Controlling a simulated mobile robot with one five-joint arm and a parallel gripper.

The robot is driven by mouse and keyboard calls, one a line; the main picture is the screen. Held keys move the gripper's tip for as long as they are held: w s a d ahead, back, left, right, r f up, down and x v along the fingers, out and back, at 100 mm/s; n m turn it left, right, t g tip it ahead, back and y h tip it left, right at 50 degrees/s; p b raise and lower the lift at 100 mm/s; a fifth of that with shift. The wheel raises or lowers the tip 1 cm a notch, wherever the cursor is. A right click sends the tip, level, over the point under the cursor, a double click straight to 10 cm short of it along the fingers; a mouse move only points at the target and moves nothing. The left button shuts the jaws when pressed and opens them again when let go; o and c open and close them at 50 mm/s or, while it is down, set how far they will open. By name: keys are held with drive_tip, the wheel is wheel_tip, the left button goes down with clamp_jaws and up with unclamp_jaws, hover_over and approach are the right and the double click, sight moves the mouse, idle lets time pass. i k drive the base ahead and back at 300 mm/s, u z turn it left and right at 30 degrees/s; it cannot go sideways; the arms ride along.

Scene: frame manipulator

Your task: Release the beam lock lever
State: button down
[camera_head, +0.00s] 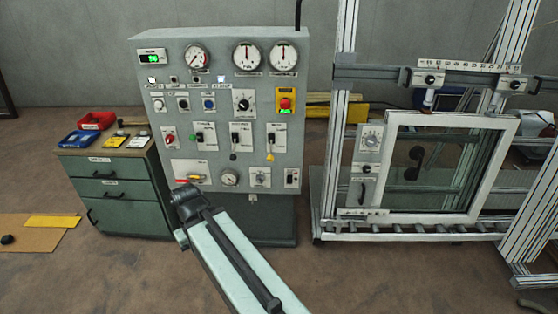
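I cannot read which handle is the beam lock lever. The horizontal beam (390,75) of the frame manipulator runs across the upper right, with a ruler scale and two clamp blocks with dark knobs, a left one (430,80) and a right one (514,85). A small plate with a black handle (362,192) sits lower on the frame's left side.
A green drawer unit (115,195) with red and blue trays stands left of the cabinet. A white-framed window (492,170) stands in the manipulator above a roller track (420,230). A brown board with a yellow piece lies on the left floor. The front floor is clear.

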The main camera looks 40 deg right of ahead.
sight(270, 158)
drive_tip(key=z, duration=0.1)
drive_tip(key=i, duration=1)
drive_tip(key=u, duration=0.1)
